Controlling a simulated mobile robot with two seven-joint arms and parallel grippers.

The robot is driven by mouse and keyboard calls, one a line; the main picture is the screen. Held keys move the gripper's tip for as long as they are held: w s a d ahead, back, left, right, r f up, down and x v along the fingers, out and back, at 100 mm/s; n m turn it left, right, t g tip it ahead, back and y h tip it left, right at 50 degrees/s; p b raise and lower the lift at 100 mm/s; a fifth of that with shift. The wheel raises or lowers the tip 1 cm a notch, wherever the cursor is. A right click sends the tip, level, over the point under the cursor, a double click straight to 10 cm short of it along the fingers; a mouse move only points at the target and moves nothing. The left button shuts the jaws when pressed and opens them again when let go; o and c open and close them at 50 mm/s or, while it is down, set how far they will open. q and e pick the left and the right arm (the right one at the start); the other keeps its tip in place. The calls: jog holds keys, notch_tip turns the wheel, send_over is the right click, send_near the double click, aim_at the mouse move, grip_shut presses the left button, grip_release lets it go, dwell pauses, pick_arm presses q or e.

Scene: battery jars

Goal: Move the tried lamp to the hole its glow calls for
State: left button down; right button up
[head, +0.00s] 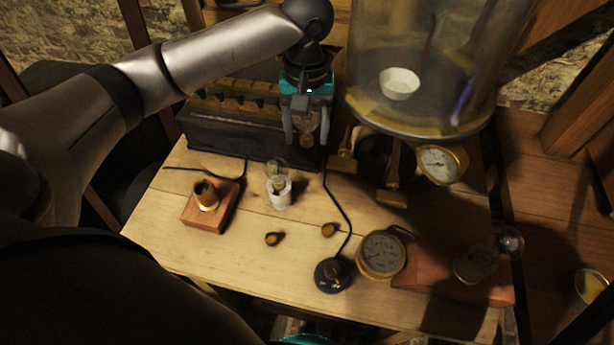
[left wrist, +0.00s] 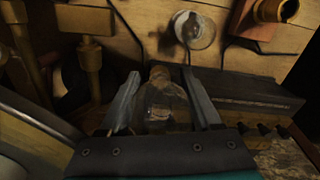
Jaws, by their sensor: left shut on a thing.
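My left gripper (head: 307,140) points down at the back of the table, beside the right end of a long dark box (head: 225,138). It is shut on a small glass lamp (head: 308,122). In the left wrist view the lamp (left wrist: 165,102) sits between the two fingers, its brownish end toward the table; no glow can be made out. A row of brownish parts runs along the box top; which are holes I cannot tell. A reddish wooden block with an empty-looking brass socket (head: 206,196) stands at the left. My right gripper is not in view.
A clear glass piece on a white base (head: 279,193) stands mid-table. Two small brown pieces (head: 273,239), a black round knob (head: 333,274) and a gauge (head: 381,254) lie in front. A large bell jar (head: 425,50) stands back right. Dark cords cross the table.

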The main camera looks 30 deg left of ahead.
aim_at(307, 184)
pick_arm(q)
notch_tip(307, 184, down, 13)
jog(key=b, duration=0.3)
jog(key=shift+f+b, duration=0.2)
jog(key=shift+b, duration=0.1)
jog(key=c, duration=0.5)
grip_release()
jog(key=o, duration=0.4)
